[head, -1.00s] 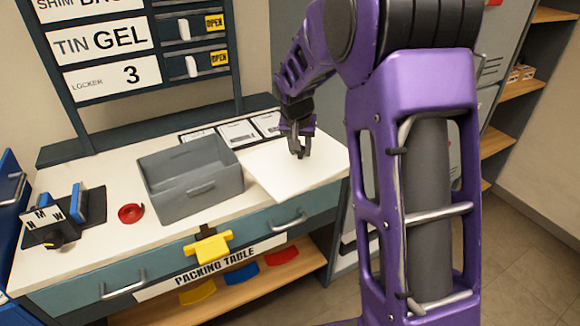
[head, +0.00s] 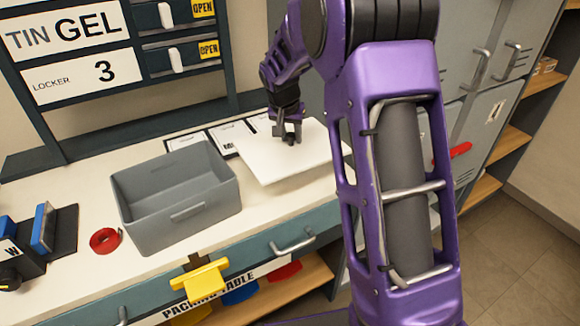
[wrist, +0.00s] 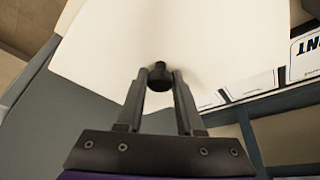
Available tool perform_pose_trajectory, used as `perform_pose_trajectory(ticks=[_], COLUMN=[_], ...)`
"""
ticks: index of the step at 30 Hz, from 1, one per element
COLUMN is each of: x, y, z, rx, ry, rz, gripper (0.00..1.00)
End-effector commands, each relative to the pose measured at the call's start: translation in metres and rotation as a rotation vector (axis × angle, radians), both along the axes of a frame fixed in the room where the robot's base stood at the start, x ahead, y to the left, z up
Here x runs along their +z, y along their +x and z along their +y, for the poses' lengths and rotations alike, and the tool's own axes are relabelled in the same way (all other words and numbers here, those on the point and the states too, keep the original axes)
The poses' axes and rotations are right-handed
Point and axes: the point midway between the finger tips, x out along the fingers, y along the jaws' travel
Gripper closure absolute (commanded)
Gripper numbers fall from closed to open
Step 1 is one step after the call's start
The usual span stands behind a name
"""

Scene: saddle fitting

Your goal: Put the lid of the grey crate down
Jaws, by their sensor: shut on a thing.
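The grey crate (head: 188,213) stands open and empty on the packing table in the head view. The lid (head: 262,163) is a flat white panel, right of the crate and apart from its opening. My gripper (head: 289,138) is over the lid, shut on its small dark knob. In the wrist view the fingers (wrist: 160,82) close on the knob (wrist: 160,70), with the white lid (wrist: 215,45) spread beyond them. I cannot tell whether the lid touches the table or hangs just above it.
The white table top (head: 85,265) has a red ring (head: 105,240) left of the crate. Labelled cards (head: 186,143) lie behind, partly covered by the lid. A yellow piece (head: 203,280) sits at the front edge. A rack with labels (head: 75,82) stands behind.

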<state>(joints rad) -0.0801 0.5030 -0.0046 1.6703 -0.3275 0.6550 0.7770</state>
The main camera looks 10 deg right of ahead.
Motion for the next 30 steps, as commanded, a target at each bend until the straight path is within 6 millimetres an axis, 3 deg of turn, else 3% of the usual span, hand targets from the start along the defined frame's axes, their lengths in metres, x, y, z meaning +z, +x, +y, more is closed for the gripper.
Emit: perform_pose_trajectory(ticks=[3,11,17,28,29,30], x=[-0.026,-0.049,-0.077,-0.082,-0.082,-0.081], y=[-0.001,0.0,-0.001,0.0,0.0,0.0], z=[0.0,0.0,0.0,0.0,0.0,0.0], rx=[0.0,0.0,-0.001,0.0,0.0,0.0], ry=[-0.001,0.0,-0.001,0.0,-0.001,-0.001], rz=[0.004,0.001,0.003,0.0,0.0,0.0], gripper=[1.0,1.0,1.0,1.0,0.62,0.55])
